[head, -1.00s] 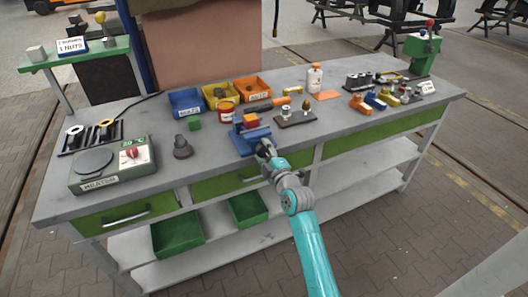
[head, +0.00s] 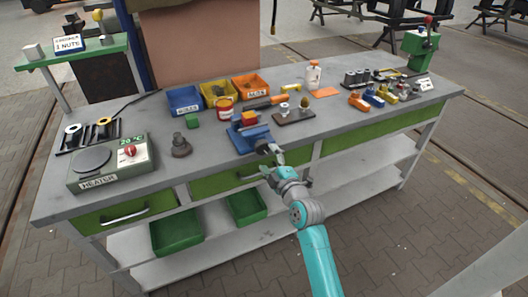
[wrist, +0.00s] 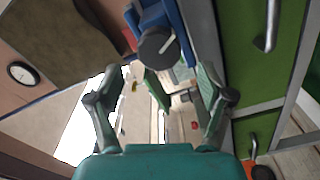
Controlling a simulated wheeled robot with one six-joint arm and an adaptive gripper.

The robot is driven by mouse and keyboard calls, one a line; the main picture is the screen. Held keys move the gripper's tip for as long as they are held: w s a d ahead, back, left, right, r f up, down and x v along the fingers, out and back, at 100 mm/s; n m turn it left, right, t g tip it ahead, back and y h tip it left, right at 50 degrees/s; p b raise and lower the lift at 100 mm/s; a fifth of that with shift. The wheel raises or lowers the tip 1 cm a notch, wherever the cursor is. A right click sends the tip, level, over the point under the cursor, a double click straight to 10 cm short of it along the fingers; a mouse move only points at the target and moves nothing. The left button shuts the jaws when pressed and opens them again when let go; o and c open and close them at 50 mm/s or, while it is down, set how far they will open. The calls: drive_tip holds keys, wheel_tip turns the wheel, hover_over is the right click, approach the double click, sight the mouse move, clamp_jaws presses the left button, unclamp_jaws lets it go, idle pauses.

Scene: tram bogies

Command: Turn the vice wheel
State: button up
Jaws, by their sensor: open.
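The blue vice (head: 252,139) stands at the front edge of the grey workbench, with a red and yellow piece (head: 249,118) at its top. Its dark grey round wheel (wrist: 159,47) carries a pale line mark and faces me in the wrist view. In the head view the wheel (head: 267,147) is small and partly crowded by my gripper. My gripper (head: 273,165) is open, just in front of the wheel and apart from it. In the wrist view the spread fingers (wrist: 172,88) have nothing between them, and the wheel shows beyond them, towards the top.
Green drawers (head: 240,178) with metal handles lie under the bench top near my gripper. Blue, yellow and orange bins (head: 184,100) stand behind the vice. A heater (head: 110,162) is at the left.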

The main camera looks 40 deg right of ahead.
drive_tip(key=v, duration=0.6)
drive_tip(key=shift+s, duration=0.3)
drive_tip(key=shift+a, duration=0.15)
drive_tip(key=s+a+f+m+g+y, duration=0.1)
drive_tip(key=s+a+f+m, duration=0.2)
drive_tip(key=s+a+f, duration=0.35)
drive_tip(key=s+a+f+m+g, duration=0.1)
drive_tip(key=s+a+f+m, duration=0.2)
drive_tip(key=s+a, duration=0.65)
drive_tip(key=s+a+r+m+y, duration=0.2)
drive_tip(key=s+a, duration=0.1)
drive_tip(key=s, duration=0.7)
drive_tip(key=s+a+r+m+y, duration=0.2)
drive_tip(key=s+a, duration=0.1)
drive_tip(key=s, duration=0.8)
drive_tip(key=shift+s+a+g, duration=0.2)
drive_tip(key=shift+a+g, duration=0.05)
drive_tip(key=shift+g, duration=0.05)
drive_tip(key=shift+r, duration=0.1)
idle(1.0)
